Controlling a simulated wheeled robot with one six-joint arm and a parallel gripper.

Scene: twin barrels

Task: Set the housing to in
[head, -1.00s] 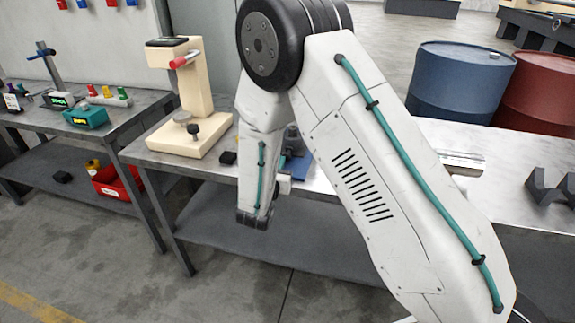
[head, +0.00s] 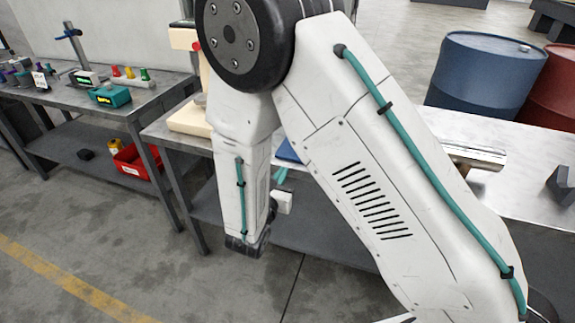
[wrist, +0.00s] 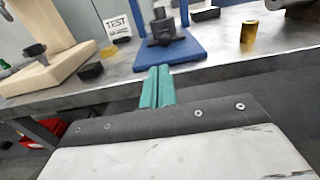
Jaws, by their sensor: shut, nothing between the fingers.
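No part is clearly marked as the housing, so I cannot tell which one it is. In the wrist view a dark grey fitting (wrist: 164,28) stands on a blue base plate (wrist: 187,50) with blue uprights, on the metal bench. My gripper (wrist: 157,72) has teal fingers, shut together and empty, pointing at the bench edge just in front of the blue base and apart from it. In the head view my arm hides most of the gripper and the fitting; only a corner of the blue base (head: 288,152) shows.
A cream press stand (wrist: 45,65), a black block (wrist: 91,71), a TEST sign (wrist: 117,27) and a brass cylinder (wrist: 248,37) stand on the bench. Blue (head: 486,82) and red (head: 552,100) barrels stand behind. A second bench (head: 75,97) is at left.

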